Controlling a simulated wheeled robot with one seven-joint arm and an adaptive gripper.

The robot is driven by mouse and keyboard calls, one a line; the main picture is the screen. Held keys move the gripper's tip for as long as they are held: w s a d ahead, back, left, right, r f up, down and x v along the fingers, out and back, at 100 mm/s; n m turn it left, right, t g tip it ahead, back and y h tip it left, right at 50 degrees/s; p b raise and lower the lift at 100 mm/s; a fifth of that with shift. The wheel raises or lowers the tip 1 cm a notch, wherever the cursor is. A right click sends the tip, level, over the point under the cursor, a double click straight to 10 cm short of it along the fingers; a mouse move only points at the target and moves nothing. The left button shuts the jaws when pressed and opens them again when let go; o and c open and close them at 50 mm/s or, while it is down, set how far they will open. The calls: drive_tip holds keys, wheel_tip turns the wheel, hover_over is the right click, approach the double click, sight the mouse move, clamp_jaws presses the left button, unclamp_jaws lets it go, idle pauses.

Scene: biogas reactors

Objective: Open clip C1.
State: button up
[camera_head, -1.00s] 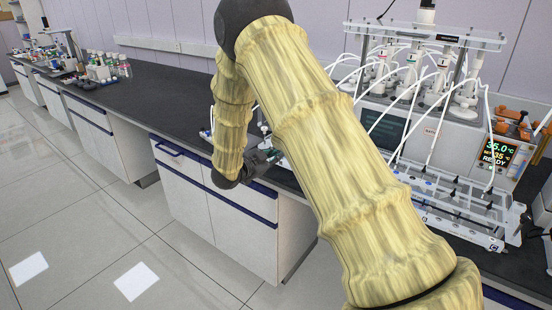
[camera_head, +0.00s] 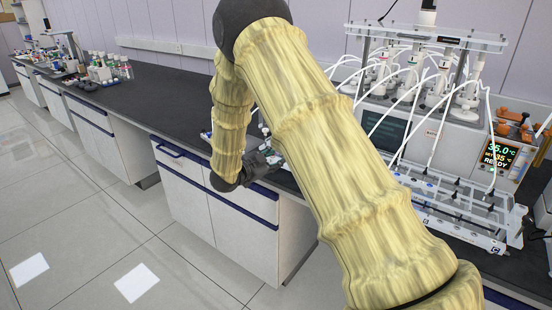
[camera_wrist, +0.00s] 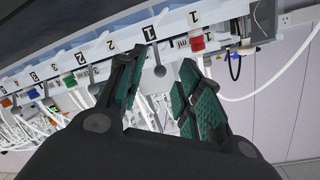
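In the wrist view my gripper (camera_wrist: 164,60) is open, with teal pads on its two dark fingers. Between the fingertips, under a black-on-white label 1, hangs a grey lever with a round end (camera_wrist: 160,70) on a pale rail (camera_wrist: 122,42). It looks like clip C1, but no C1 lettering is legible. I see no finger closed on it. A red-capped part (camera_wrist: 197,43) sits to its right under another label 1. In the head view my gripper (camera_head: 262,161) is at the bench front edge, and my arm hides the clips near it.
The reactor unit (camera_head: 440,135) with white tubes and a clear top plate stands on the bench at right. Its display (camera_head: 498,154) reads READY. More numbered stations and levers line the rail at left in the wrist view. The dark bench top (camera_head: 165,100) left of my arm is mostly clear.

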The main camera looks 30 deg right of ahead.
drive_tip(key=v, duration=1.1)
drive_tip(key=shift+a, duration=0.15)
drive_tip(key=s+a+f+n+t+y, duration=0.1)
drive_tip(key=s+a+f+n+y, duration=0.3)
drive_tip(key=f, duration=0.6)
drive_tip(key=s+d+f+n+y, duration=0.1)
drive_tip(key=s+f+n+y, duration=0.1)
drive_tip(key=s+f+n, duration=0.6)
drive_tip(key=s+a+f+n+t+y, duration=0.1)
drive_tip(key=s+a+f+n+y, duration=0.2)
drive_tip(key=f, duration=0.9)
drive_tip(key=s+a+f+n+g+y, duration=0.2)
drive_tip(key=s+f, duration=0.1)
drive_tip(key=s, duration=0.7)
drive_tip(key=s+a+f+n+g+y, duration=0.2)
drive_tip(key=s+f, duration=0.1)
drive_tip(key=s, duration=0.8)
drive_tip(key=s+a+f+n+g+y, duration=0.1)
drive_tip(key=s+a+f+g+y, duration=0.1)
drive_tip(key=s, duration=0.9)
wheel_tip(320, 180, down, 2)
drive_tip(key=shift+a+n+g, duration=0.3)
drive_tip(key=shift+n+g, duration=0.1)
drive_tip(key=shift+g, duration=0.1)
